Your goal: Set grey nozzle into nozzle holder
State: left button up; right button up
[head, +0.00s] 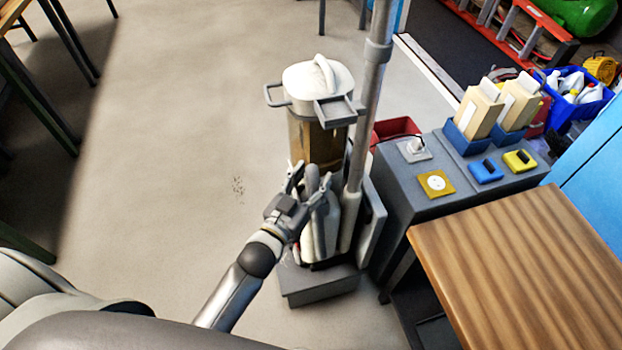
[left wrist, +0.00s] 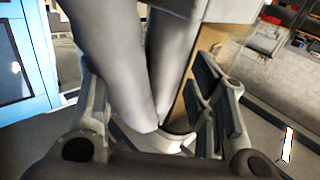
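A smooth grey tapered piece, apparently the grey nozzle (left wrist: 110,60), fills the upper left of the left wrist view. A second grey tapered shape (left wrist: 172,50) stands close beside it. In the head view a grey rounded piece (head: 313,179) shows between the fingers of my left gripper (head: 307,182), at the front of the upright machine. The fingers are spread; in the left wrist view (left wrist: 158,115) a gap shows by the right finger's dark pads. I cannot tell whether the left finger touches the nozzle. I cannot make out the nozzle holder with certainty. My right gripper is out of view.
The machine has a white lid (head: 315,78), a clear brown bin (head: 312,140) and a grey base (head: 318,285). A pole (head: 370,100) rises beside it. A grey cabinet (head: 455,190) and wooden table (head: 520,260) stand right.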

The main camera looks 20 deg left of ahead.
pick_arm(q)
jog(key=shift+s+f, duration=0.1)
jog(key=shift+s, duration=0.15)
jog(key=s+a, duration=0.2)
jog(key=s, duration=0.9)
notch_tip(320, 180, up, 5)
jog(key=p, duration=0.5)
jog(key=shift+s+a+p, duration=0.15)
jog(key=shift+p, duration=0.15)
